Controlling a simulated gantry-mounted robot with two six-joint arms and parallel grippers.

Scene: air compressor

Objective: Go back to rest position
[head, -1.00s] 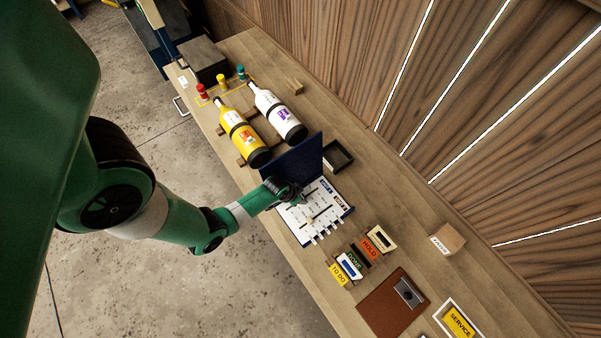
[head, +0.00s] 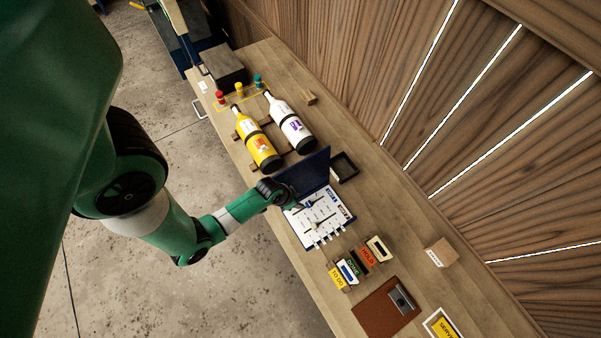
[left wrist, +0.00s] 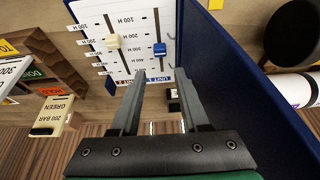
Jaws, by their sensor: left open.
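My left gripper (head: 292,200) is open and empty in the head view, by the near left edge of a white board (head: 322,216) with printed scales. In the left wrist view the two fingers (left wrist: 161,78) stand apart with nothing between them. The board (left wrist: 90,12) there carries a cream slider (left wrist: 113,41) and a blue slider (left wrist: 160,48), both clear of the fingers. A dark blue upright panel (left wrist: 225,75) stands close to the right finger. My right gripper is not in view.
A yellow bottle (head: 262,150) and a white bottle (head: 291,128) lie behind the panel on the wooden bench (head: 400,210). Coloured label blocks (head: 352,262), a brown clipboard (head: 378,312) and a wooden block (head: 441,252) lie to the right. Open floor (head: 220,285) is left of the bench.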

